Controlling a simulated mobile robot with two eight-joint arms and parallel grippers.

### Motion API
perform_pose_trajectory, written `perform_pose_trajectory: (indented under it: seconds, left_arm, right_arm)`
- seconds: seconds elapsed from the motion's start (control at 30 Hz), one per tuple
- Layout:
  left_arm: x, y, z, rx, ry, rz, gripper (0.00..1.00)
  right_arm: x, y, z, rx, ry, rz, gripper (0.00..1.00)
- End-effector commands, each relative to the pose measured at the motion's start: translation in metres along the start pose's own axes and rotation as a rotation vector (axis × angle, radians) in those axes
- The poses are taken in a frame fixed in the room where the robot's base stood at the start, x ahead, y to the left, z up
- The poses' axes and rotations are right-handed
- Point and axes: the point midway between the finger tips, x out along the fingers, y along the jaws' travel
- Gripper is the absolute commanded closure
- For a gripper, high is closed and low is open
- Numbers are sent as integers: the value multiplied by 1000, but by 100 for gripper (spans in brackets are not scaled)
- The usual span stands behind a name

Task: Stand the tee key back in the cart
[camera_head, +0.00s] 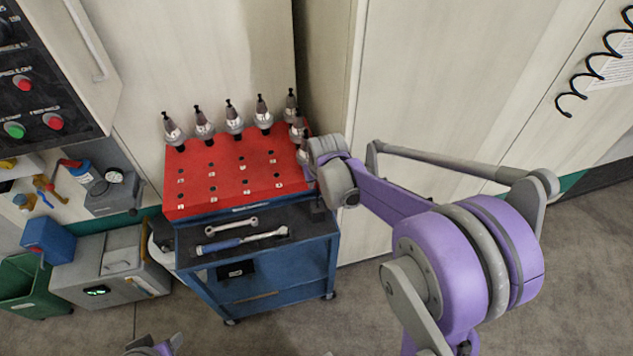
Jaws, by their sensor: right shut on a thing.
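The blue tool cart (262,275) stands left of centre, with a red tool block (225,172) on top and a dark tray in front of it. My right gripper (318,200) is at the cart's right side, beside the red block's right end, mostly hidden by my wrist. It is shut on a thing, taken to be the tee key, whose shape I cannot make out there. No tee key shows clearly elsewhere. My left gripper (155,346) is partly in view at the bottom edge, away from the cart; its jaw opening is unclear.
Several tool holders (234,120) stand along the red block's back and right edge; its front holes are empty. A spanner (231,226) and a blue-handled wrench (240,241) lie on the tray. A grey box (105,270) stands left; the floor to the right is clear.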

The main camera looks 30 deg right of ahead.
Motion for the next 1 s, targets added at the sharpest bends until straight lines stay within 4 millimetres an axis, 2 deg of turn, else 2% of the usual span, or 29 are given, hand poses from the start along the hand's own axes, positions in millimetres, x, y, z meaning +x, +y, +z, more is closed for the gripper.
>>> perform_pose_trajectory:
  seconds: [0.53, 1.0]
  left_arm:
    - [2, 0, 2, 0, -2, 0, 50]
    - [18, 0, 14, 0, -10, 0, 50]
  right_arm:
    - [2, 0, 0, 0, 0, 0, 100]
    - [24, 0, 9, 0, -1, 0, 100]
